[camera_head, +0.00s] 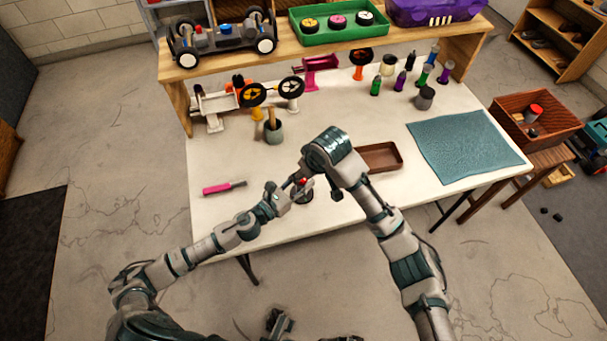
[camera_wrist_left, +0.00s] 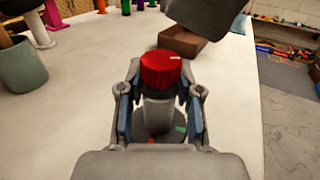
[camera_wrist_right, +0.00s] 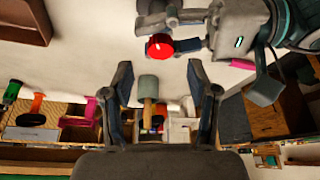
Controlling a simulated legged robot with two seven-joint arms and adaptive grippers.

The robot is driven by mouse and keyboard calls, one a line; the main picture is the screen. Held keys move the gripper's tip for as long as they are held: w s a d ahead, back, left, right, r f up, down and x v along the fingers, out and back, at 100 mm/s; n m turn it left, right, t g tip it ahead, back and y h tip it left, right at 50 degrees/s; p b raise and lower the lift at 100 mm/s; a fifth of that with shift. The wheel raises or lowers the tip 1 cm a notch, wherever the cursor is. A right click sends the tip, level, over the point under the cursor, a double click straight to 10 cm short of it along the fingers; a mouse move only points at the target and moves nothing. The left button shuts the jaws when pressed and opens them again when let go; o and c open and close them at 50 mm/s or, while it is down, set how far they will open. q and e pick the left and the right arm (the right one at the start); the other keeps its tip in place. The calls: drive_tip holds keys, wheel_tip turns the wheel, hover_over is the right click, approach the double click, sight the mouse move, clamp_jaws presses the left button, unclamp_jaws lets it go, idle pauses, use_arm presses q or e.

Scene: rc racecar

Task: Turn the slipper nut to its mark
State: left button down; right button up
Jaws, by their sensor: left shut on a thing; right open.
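The red ribbed slipper nut (camera_wrist_left: 162,72) sits on top of a grey post (camera_wrist_left: 158,108), with a short white line on its top. The post stands on a dark round base (camera_wrist_left: 160,132) that bears a green and a red mark. In the right wrist view the nut (camera_wrist_right: 159,46) shows beside my left gripper's fingers. My right gripper (camera_wrist_right: 159,70) is open and empty above the table, apart from the nut. My right wrist partly hides this spot in the head view.
A brown tray (camera_head: 381,157) lies right of the fixture. A pink-handled tool (camera_head: 224,187) lies on the left. A grey cup (camera_head: 273,133) stands behind, and several bottles stand at back right. A teal mat (camera_head: 464,147) covers the right end of the white table (camera_head: 335,228).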

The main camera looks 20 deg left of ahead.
drive_tip(key=v, duration=0.7)
drive_tip(key=shift+w+r, duration=0.1)
drive_tip(key=shift+w, duration=0.05)
drive_tip(key=shift+a, duration=0.1)
drive_tip(key=x, duration=1.2)
drive_tip(key=shift+a, duration=0.2)
clamp_jaws()
